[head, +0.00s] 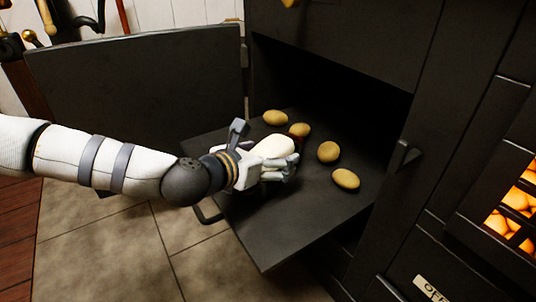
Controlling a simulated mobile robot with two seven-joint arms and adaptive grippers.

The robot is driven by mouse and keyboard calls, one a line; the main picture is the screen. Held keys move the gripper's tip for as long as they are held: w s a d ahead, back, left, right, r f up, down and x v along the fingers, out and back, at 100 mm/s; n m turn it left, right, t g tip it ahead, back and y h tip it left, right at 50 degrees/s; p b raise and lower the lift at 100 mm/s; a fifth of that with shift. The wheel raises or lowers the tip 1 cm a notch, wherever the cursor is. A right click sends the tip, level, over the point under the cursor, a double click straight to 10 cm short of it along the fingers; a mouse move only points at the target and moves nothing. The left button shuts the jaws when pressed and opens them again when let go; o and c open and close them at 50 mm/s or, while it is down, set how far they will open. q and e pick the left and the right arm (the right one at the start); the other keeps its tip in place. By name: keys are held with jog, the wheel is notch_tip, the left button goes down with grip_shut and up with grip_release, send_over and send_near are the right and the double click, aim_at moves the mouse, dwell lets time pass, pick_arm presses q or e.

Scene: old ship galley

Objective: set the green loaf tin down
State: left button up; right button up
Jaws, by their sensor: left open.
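I see no green loaf tin in the head view. My left gripper (267,148) is over a dark, flat tray or shelf (270,231) that juts out of an open black oven. Its fingers are spread apart. A pale rounded shape shows at the gripper; I cannot tell whether it is part of the gripper or a separate thing. Several golden-brown, roll-like pieces, one of them a roll (328,151), lie on the shelf beyond and to the right of the gripper. My right gripper is not in view.
The oven's open door (135,85) stands behind my left arm. The dark oven cavity (335,95) lies behind the rolls. A glowing grate (518,205) is at the right. The shelf's front part is bare. Tiled floor (115,250) shows below.

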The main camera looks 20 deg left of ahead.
pick_arm(q)
jog(key=shift+r, duration=0.3)
jog(key=p+v, duration=0.4)
jog(key=v, duration=0.8)
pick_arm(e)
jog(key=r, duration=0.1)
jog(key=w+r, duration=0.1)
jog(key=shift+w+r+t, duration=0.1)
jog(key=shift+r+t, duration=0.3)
pick_arm(q)
jog(key=shift+f, duration=0.1)
